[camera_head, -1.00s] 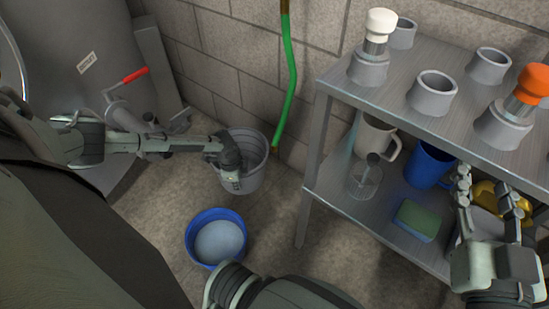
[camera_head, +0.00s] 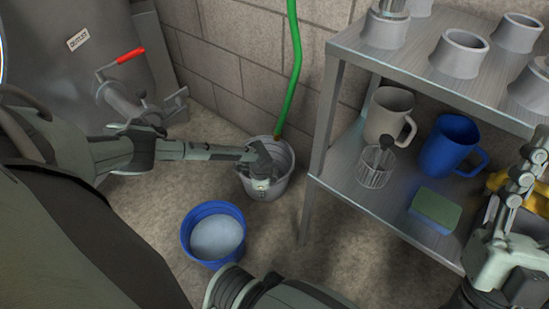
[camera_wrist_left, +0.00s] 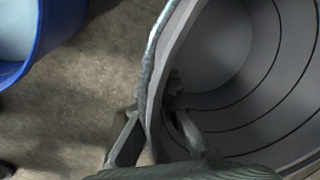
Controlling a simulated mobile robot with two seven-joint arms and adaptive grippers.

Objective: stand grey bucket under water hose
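The grey bucket (camera_head: 267,188) is near the back wall, roughly upright; I cannot tell whether its base touches the floor. My left gripper (camera_head: 262,170) is at its near rim. In the left wrist view its fingers (camera_wrist_left: 158,135) straddle the grey bucket's wall (camera_wrist_left: 168,60), one outside and one inside, closed on it. The inside I see is empty. The green water hose (camera_head: 293,75) hangs down the wall, its lower end at the bucket's far rim in the picture. My right gripper (camera_head: 520,185) is by the shelf at the right; its opening is unclear.
A blue bucket (camera_head: 187,246) with pale contents stands on the floor in front. A metal shelf unit (camera_head: 345,178) at the right holds mugs, a sponge (camera_head: 435,209) and grey cups; its leg is close to the grey bucket. A tank with a red-handled valve (camera_head: 130,56) stands left.

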